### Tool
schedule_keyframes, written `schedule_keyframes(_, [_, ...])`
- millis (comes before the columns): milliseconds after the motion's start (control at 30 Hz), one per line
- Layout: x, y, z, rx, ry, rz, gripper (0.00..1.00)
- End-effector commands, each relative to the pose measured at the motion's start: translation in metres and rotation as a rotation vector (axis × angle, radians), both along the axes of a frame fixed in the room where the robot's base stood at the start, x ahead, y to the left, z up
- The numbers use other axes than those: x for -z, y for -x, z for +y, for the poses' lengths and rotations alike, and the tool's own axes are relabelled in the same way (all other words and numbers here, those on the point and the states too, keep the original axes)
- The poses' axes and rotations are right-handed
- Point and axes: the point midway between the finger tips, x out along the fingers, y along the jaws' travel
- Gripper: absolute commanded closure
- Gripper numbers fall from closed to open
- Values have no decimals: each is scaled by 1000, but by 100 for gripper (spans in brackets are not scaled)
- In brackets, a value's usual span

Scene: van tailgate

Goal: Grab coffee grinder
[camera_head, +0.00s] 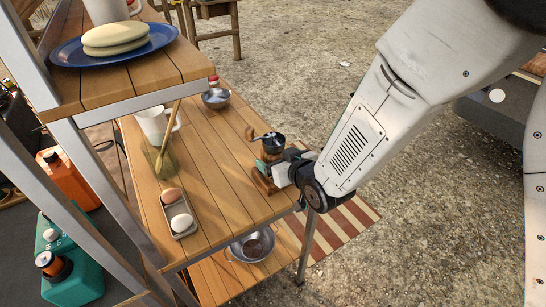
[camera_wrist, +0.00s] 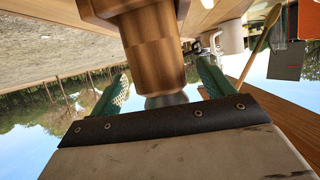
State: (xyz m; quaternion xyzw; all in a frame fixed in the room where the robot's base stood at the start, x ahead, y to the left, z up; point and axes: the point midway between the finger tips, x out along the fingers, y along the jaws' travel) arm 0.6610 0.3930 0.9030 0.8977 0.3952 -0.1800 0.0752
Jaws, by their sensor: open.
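The coffee grinder stands upright near the right edge of the wooden shelf, with a dark metal top (camera_head: 272,142), a crank with a wooden knob and a brown wooden base (camera_head: 262,182). My gripper (camera_head: 270,163) reaches it from the right at mid-height and hides part of its body. In the wrist view, which is upside down, the grinder's brown wooden body (camera_wrist: 153,45) shows between the two green fingers. The fingers are spread, with visible gaps on both sides. I cannot tell whether either finger touches the grinder.
A white mug (camera_head: 152,124), a metal bowl (camera_head: 215,98) and an egg tray (camera_head: 182,222) with two eggs share the shelf. An upper shelf (camera_head: 135,80) bears a blue plate (camera_head: 72,53) with flat breads. A metal strainer (camera_head: 252,246) sits below. Open ground lies right.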

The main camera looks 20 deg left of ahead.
Motion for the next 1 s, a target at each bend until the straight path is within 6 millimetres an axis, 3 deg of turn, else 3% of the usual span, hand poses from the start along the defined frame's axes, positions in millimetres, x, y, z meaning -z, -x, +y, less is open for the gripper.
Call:
schedule_keyframes(200, [10, -16, 17, 0, 0, 0, 19])
schedule_keyframes(433, [10, -17, 18, 0, 0, 0, 19])
schedule_keyframes(467, [10, -17, 18, 0, 0, 0, 25])
schedule_keyframes(667, [10, -17, 18, 0, 0, 0, 81])
schedule_keyframes(1000, [7, -17, 18, 1, -1, -2, 83])
